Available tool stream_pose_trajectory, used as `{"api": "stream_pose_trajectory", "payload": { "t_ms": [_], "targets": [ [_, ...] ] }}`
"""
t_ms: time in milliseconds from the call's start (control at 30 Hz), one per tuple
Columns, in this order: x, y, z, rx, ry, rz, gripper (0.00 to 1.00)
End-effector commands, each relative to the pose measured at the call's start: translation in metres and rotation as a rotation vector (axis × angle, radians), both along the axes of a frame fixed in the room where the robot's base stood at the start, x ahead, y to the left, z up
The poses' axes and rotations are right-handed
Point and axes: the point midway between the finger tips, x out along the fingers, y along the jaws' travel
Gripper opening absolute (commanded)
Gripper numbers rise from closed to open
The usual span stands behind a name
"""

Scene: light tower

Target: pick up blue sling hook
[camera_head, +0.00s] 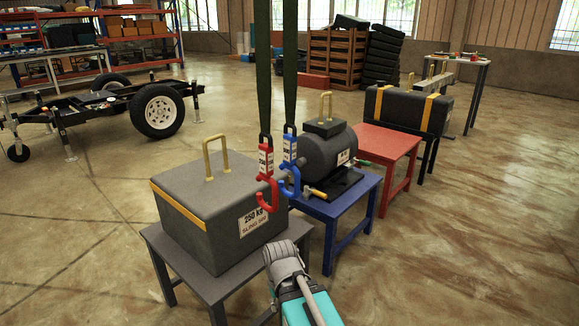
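The blue sling hook (289,165) hangs from a dark green strap (289,60) near the picture's middle. No gripper fingers can be made out.
A grey 250 kg block (195,235) with a yellow handle stands on a grey table (158,240) at left. The motor (325,150) sits on a blue table (350,200). A red table (388,140) stands behind. Open floor lies to the right.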

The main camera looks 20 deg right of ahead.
Motion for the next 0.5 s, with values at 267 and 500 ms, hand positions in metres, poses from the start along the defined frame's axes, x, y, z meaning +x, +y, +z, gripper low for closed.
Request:
{"api": "stream_pose_trajectory", "payload": {
  "t_ms": [267,500],
  "targets": [
    [0.0,0.0,0.013,0.0,0.0,0.0,0.4],
    [0.0,0.0,0.04,0.0,0.0,0.0,0.4]
  ]
}}
